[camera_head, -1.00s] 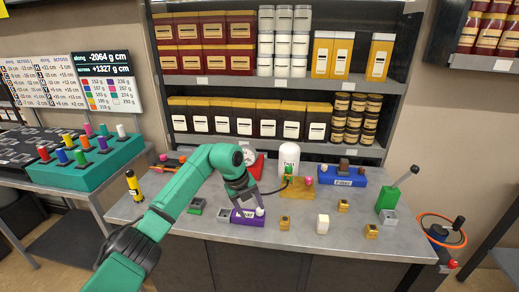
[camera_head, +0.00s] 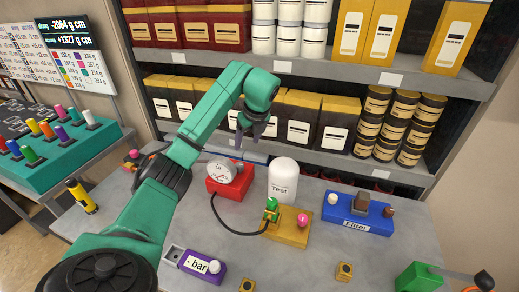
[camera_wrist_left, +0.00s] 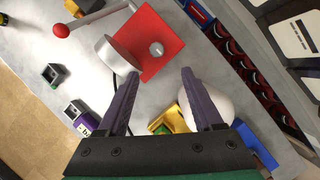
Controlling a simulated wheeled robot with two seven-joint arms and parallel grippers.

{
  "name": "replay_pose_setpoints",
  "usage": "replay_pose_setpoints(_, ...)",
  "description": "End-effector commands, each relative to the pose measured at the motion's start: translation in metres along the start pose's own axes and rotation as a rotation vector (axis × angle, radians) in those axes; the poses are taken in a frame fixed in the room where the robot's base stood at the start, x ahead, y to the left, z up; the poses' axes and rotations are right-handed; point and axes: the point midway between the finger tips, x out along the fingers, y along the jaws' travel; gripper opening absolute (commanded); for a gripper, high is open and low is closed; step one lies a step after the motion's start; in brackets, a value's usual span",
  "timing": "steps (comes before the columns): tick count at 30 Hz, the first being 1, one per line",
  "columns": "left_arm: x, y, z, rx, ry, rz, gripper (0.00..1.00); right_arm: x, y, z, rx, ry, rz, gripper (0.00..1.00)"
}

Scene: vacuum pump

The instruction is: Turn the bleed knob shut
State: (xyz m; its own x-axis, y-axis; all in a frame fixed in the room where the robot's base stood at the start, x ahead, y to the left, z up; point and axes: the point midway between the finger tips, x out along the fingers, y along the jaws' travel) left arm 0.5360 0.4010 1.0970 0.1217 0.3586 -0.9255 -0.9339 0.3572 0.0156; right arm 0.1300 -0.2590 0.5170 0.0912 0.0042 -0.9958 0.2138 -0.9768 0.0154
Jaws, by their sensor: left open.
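My left gripper (camera_head: 248,136) is open and empty, raised above the back of the bench near the red gauge block (camera_head: 232,186). In the left wrist view, the open fingers (camera_wrist_left: 158,76) point towards this block (camera_wrist_left: 160,28), which has a small silvery round knob (camera_wrist_left: 156,49) on top. A round gauge (camera_head: 222,170) stands at the block's side. A yellow block (camera_head: 287,235) carries a green valve-like part (camera_head: 271,208) and a pink knob (camera_head: 302,220). No label shows which knob is the bleed knob. My right gripper is out of view.
A white "Test" vessel (camera_head: 283,180) stands close by the gauge block. A black hose (camera_head: 222,222) runs to the yellow block. A blue "Filter" block (camera_head: 357,214) is on the right and a purple "bar" block (camera_head: 201,266) in front. Loaded shelves (camera_head: 300,65) rise behind.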

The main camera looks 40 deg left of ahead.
Motion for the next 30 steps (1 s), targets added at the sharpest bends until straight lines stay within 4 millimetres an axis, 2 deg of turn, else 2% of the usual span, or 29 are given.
replay_pose_setpoints(4, 0.005, 0.0, 0.0, 0.0, 0.001, 0.001, 0.68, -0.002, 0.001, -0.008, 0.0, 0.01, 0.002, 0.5)
replay_pose_setpoints(7, 0.019, 0.0, 0.0, 0.002, 0.003, 0.002, 0.68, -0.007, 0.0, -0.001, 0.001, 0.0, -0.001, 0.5)
replay_pose_setpoints(12, 0.062, 0.001, -0.001, 0.002, 0.006, 0.005, 0.68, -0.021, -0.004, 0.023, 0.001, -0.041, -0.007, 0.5)
replay_pose_setpoints(14, 0.078, 0.0, 0.0, 0.001, 0.006, 0.003, 0.68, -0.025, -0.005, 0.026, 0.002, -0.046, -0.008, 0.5)
replay_pose_setpoints(17, 0.105, 0.0, 0.0, 0.0, 0.007, 0.001, 0.68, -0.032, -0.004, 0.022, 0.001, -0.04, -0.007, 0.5)
replay_pose_setpoints(21, 0.133, -0.001, -0.001, -0.001, 0.005, 0.0, 0.68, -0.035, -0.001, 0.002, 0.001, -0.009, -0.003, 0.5)
replay_pose_setpoints(24, 0.143, 0.0, -0.001, 0.001, 0.003, -0.001, 0.68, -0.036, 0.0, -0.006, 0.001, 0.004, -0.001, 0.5)
replay_pose_setpoints(30, 0.146, -0.001, -0.001, 0.002, 0.001, -0.002, 0.68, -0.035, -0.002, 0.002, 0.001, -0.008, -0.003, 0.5)
